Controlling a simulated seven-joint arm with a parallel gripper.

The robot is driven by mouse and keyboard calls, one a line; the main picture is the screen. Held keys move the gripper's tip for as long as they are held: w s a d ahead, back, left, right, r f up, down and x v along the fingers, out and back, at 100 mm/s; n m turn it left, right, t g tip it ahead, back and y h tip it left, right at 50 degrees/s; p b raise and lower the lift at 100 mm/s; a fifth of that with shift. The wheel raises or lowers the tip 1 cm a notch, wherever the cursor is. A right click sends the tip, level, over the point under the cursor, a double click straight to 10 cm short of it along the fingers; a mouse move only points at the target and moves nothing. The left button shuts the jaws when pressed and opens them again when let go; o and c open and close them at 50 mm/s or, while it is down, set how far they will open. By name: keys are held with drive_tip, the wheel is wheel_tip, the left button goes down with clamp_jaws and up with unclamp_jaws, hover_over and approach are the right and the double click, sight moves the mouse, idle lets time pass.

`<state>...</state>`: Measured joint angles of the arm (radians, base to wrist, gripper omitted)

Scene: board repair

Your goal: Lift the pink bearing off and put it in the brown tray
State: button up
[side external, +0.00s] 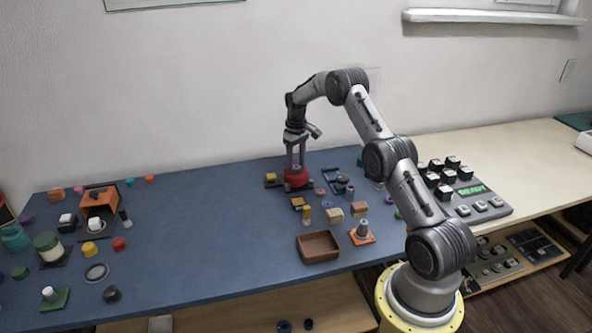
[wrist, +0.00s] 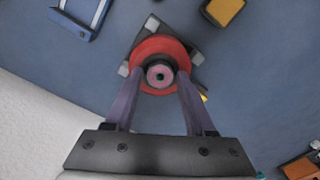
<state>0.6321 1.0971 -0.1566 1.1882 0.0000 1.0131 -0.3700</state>
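The pink bearing (wrist: 159,83) sits on a dark post in the middle of a red round housing (wrist: 160,47) in the wrist view. The housing (side external: 296,183) stands upright on the blue table in the side view, where the bearing is too small to make out clearly. My gripper (wrist: 160,74) points down over the housing, its two fingers apart on either side of the post. A gap seems to show between each finger and the bearing. My gripper also shows in the side view (side external: 298,164). The brown tray (side external: 318,259) is empty and lies nearer the table's front edge.
A small yellow-topped block (side external: 271,178) stands left of the housing and a blue holder (side external: 335,175) right of it. Small blocks (side external: 334,215), a yellow peg (side external: 307,216) and an orange base with a grey post (side external: 362,236) stand around the tray.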

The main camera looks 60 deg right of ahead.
sight(296, 167)
clamp_jaws()
drive_tip(key=shift+r, duration=3)
